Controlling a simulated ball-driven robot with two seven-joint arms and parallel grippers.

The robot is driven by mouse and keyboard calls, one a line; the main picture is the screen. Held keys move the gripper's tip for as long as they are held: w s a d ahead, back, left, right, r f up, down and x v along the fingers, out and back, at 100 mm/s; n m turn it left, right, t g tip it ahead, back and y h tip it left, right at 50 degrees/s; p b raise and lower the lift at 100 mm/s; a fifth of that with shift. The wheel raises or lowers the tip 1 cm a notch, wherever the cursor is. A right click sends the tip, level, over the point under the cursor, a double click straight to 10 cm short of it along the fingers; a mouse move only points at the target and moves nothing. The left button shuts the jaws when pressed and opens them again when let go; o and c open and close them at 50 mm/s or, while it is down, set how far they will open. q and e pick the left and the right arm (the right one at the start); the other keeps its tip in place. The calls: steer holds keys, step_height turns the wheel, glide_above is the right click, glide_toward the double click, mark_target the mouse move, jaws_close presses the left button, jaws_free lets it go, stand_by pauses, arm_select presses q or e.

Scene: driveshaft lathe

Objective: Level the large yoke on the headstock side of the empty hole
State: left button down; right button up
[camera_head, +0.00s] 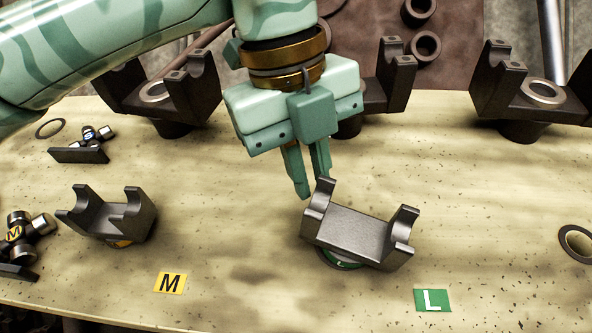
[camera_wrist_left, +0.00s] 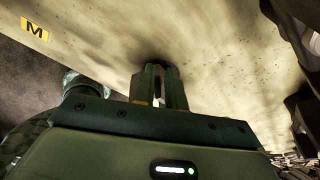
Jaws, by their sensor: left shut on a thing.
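The large yoke (camera_head: 350,233) is a dark grey U-shaped part with two notched ears, above a green ring marked L (camera_head: 342,262). It slants down to the right in the head view; I cannot tell how much is tilt and how much is turn. My left gripper (camera_head: 312,186) points down at its left ear and is shut on the yoke there. The fingers hide part of that ear. In the left wrist view the fingers (camera_wrist_left: 159,88) are close together, and the yoke is not clear. My right gripper is not in view.
A medium yoke (camera_head: 110,213) stands at left, near a yellow M label (camera_head: 170,282). A green L label (camera_head: 432,300) lies at front right. Larger dark holders (camera_head: 530,95) line the back. A flat ring (camera_head: 577,243) lies at right. The bench right of the large yoke is mostly clear.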

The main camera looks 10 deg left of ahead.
arm_select(q)
steer(key=shift+s+d+f, duration=0.15)
steer(key=shift+d+f, duration=0.15)
steer(key=shift+f, duration=0.45)
steer(key=c, duration=1.4)
jaws_free()
steer(key=shift+d, duration=0.15)
steer(key=shift+o, duration=0.2)
steer(key=shift+w+d, duration=0.2)
steer(key=shift+d, duration=0.1)
steer(key=shift+a, duration=0.15)
steer(key=shift+r, duration=0.1)
steer(key=shift+s, duration=0.1)
